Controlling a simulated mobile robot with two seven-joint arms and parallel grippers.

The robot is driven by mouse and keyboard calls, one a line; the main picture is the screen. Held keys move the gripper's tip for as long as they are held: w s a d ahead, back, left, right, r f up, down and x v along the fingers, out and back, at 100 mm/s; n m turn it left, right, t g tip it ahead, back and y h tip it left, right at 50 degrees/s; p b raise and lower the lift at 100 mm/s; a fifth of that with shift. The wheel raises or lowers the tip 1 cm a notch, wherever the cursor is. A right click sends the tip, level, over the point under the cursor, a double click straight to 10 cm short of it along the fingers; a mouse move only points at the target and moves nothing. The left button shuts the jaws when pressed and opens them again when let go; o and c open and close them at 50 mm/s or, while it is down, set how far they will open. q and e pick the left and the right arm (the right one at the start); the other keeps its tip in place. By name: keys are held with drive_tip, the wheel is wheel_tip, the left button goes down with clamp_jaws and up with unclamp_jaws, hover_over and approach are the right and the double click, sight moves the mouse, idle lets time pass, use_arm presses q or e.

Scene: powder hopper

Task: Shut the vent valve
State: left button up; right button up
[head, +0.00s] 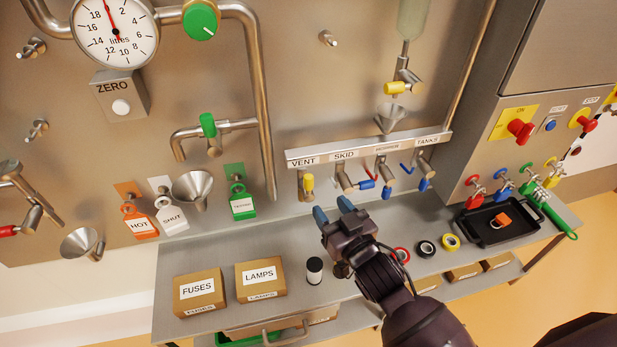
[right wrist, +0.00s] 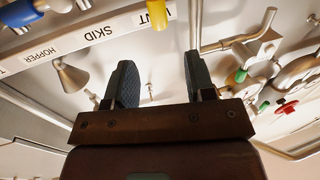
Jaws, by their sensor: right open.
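The vent valve is under the VENT label at the left end of the labelled rail (head: 370,150). Its short yellow handle (head: 308,183) appears upright, in line with the pipe. In the right wrist view the yellow handle (right wrist: 157,14) shows at the top edge, partly cut off. My right gripper (head: 332,208) is open and empty, below and slightly right of the vent valve and apart from it. In the right wrist view its two fingers (right wrist: 160,80) stand apart with nothing between them. My left gripper is not in view.
Other valves with blue and red handles (head: 366,184) hang close to the right on the same rail. A green tag (head: 242,206) and a funnel (head: 193,188) are to the left. The shelf below holds boxes (head: 262,279), tape rolls (head: 426,249) and a black tray (head: 485,232).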

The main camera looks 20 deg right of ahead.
sight(311, 182)
drive_tip(key=w, duration=0.3)
drive_tip(key=w+a, duration=0.1)
drive_tip(key=w, duration=0.3)
drive_tip(key=w+a+b, duration=0.1)
drive_tip(key=w, duration=0.2)
drive_tip(key=shift+w, duration=0.15)
clamp_jaws()
